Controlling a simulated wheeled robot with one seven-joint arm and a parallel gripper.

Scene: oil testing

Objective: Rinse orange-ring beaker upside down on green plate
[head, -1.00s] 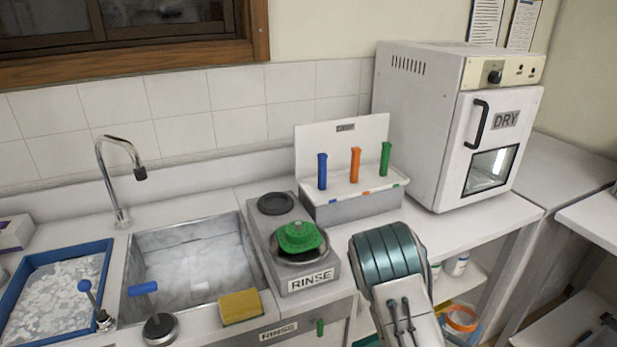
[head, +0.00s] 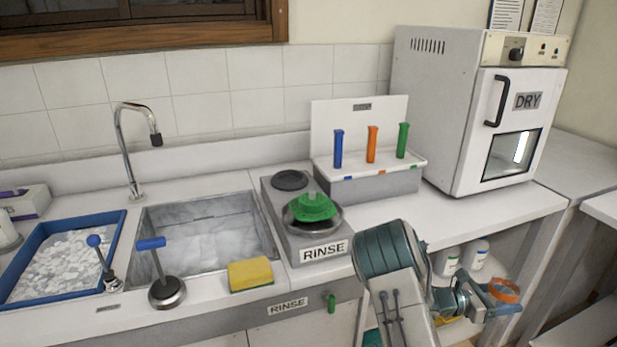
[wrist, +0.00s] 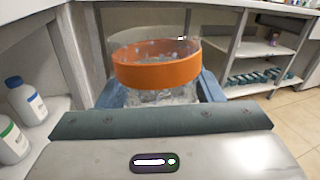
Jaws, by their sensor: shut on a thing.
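The orange-ring beaker (wrist: 158,66) is clear with a wide orange band. My gripper (head: 493,302) is shut on it, with a blue finger on each side of the glass in the wrist view (wrist: 160,95). In the head view the beaker's orange ring (head: 504,290) shows at the lower right, in front of the counter and below its top. The green plate (head: 313,207) sits in a round metal bowl on the grey rinse unit (head: 322,248) marked RINSE, to the left of my arm. Nothing stands on the plate.
A sink (head: 205,250) with a faucet (head: 132,150) is left of the rinse unit, with a yellow sponge (head: 250,274) at its front edge. A rack (head: 370,186) with blue, orange and green tubes stands behind. A DRY oven (head: 480,110) is at right. White bottles (head: 462,256) stand under the counter.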

